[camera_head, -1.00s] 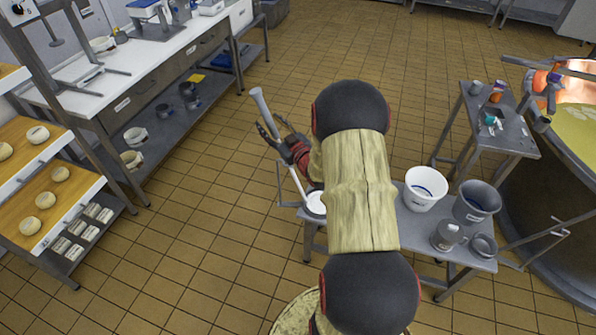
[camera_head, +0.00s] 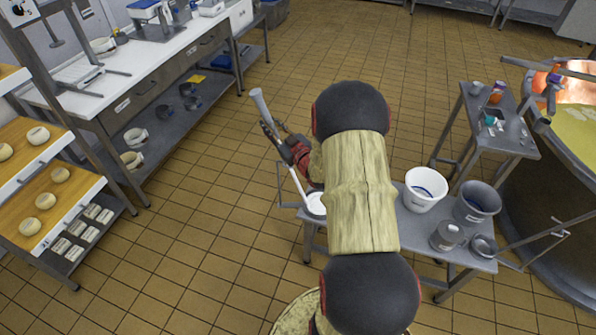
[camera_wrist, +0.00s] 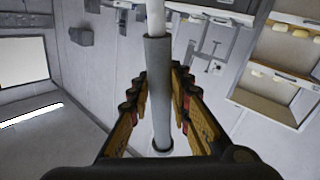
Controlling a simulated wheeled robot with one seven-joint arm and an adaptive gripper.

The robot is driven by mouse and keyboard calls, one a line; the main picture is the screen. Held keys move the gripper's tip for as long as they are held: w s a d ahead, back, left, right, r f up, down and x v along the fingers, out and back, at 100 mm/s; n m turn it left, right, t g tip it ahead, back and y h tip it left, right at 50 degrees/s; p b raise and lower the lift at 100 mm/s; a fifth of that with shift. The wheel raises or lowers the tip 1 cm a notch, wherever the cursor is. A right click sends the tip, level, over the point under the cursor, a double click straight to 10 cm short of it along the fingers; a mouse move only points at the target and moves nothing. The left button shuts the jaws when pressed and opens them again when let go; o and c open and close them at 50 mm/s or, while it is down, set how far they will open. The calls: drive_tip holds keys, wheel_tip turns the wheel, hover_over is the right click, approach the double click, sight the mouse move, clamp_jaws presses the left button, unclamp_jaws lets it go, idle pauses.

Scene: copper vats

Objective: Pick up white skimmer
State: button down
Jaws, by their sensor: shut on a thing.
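The white skimmer (camera_head: 296,185) stands tilted at the left end of the small metal table, with its grey handle end up and its round white head (camera_head: 316,204) low by the tabletop. My gripper (camera_head: 272,131) is closed around the upper part of its handle. In the wrist view the grey grip of the skimmer (camera_wrist: 157,85) runs between the two fingers of my gripper (camera_wrist: 160,100), which lie close on both sides. My arm hides part of the table beside the head. I cannot tell whether the head touches the table.
The metal table (camera_head: 411,234) holds a white bucket (camera_head: 426,189), a grey bucket (camera_head: 477,202) and smaller metal vessels. A side table (camera_head: 505,133) and a copper vat (camera_head: 575,125) stand right. A cheese rack (camera_head: 50,205) and counter (camera_head: 150,75) stand left. The floor between is clear.

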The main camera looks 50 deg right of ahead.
wheel_tip(320, 180, up, 11)
drive_tip(key=p, duration=0.2)
drive_tip(key=shift+f+p, duration=0.2)
drive_tip(key=shift+p, duration=0.15)
wheel_tip(320, 180, up, 6)
drive_tip(key=p, duration=0.3)
drive_tip(key=shift+r, duration=0.25)
